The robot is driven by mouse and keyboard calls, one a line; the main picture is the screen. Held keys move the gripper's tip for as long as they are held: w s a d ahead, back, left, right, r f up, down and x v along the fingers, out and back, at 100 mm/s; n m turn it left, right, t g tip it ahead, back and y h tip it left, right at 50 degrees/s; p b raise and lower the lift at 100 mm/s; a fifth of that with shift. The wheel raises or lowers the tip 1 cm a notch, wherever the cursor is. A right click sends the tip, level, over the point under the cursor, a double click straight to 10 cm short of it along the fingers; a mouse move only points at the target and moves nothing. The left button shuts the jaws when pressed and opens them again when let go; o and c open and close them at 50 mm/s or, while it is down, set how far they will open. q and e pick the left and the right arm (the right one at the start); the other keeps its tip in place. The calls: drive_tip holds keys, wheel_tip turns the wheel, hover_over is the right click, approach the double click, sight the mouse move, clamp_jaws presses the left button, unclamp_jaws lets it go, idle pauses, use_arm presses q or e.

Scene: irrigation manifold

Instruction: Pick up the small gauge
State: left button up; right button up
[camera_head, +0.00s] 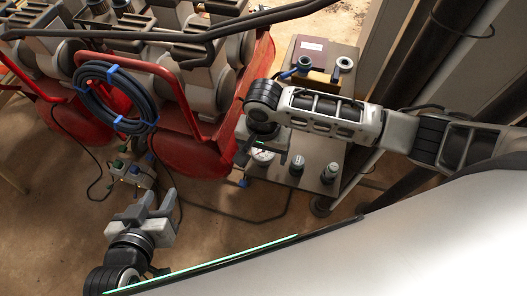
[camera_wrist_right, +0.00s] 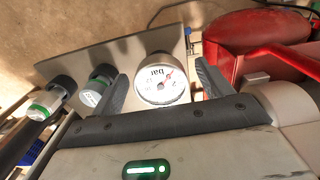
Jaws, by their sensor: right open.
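The small gauge (camera_head: 262,156) has a round white dial and stands at the left side of the grey metal plate (camera_head: 313,160). In the right wrist view the gauge (camera_wrist_right: 163,80) shows its dial marked "bar" and a red needle. My right gripper (camera_wrist_right: 165,84) is open, with one dark finger on each side of the gauge; contact cannot be told. In the head view my right gripper (camera_head: 266,160) partly covers the gauge from above. My left gripper (camera_head: 150,203) is open and empty, low over the floor at the lower left.
Two grey-topped fittings (camera_head: 297,169) (camera_head: 329,172) stand beside the gauge on the plate. Two dark-ringed fittings (camera_head: 304,64) (camera_head: 345,64) are at its far end. Red machinery (camera_head: 205,140) with a coiled blue hose (camera_head: 85,99) is close on the left. A small valve assembly (camera_head: 132,173) sits beyond my left gripper.

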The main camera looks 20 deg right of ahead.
wheel_tip(320, 180, down, 2)
drive_tip(key=shift+w, duration=0.1)
drive_tip(key=shift+c, duration=0.4)
drive_tip(key=c, duration=1)
